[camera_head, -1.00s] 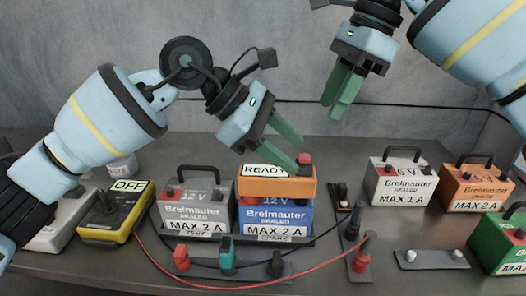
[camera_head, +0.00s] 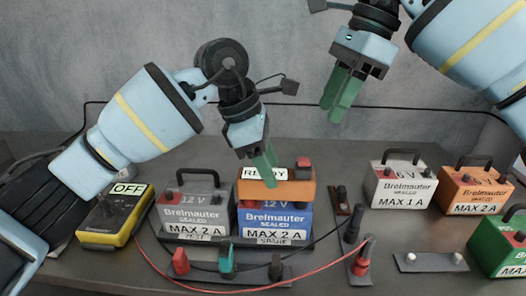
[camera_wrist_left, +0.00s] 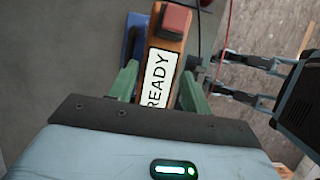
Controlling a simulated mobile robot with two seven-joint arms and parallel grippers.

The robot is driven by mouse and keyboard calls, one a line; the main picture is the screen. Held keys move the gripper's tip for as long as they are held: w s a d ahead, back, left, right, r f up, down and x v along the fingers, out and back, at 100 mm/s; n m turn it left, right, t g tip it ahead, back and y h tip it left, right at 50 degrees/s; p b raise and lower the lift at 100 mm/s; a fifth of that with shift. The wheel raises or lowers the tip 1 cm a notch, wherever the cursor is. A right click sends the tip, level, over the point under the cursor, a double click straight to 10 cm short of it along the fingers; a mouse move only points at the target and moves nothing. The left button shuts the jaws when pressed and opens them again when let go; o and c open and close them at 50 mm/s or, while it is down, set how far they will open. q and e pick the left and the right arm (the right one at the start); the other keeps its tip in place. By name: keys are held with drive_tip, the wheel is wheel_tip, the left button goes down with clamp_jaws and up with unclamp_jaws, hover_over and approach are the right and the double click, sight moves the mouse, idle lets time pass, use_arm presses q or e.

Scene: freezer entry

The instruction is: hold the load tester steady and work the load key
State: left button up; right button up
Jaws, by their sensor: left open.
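The load tester (camera_head: 290,188) is an orange box with a READY label and a red load key (camera_head: 303,163) on its top right. It sits on the blue 12 V battery (camera_head: 262,222) marked SPARE. My left gripper (camera_head: 268,178) points down at the tester's left part. In the left wrist view my open left fingers (camera_wrist_left: 155,85) stand on either side of the tester (camera_wrist_left: 170,50), with the red key (camera_wrist_left: 174,18) beyond them. Whether they touch it cannot be told. My right gripper (camera_head: 340,100) hangs above and behind to the right, its green fingers close together, apart from everything.
A grey 12 V battery (camera_head: 196,208) marked TEST stands left of the blue one. A yellow meter (camera_head: 115,220) reading OFF is further left. White (camera_head: 400,185), orange and green batteries stand at right.

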use_arm(q)
drive_tip(key=shift+x, duration=2.5)
drive_tip(key=c, duration=1)
clamp_jaws()
use_arm(e)
clamp_jaws()
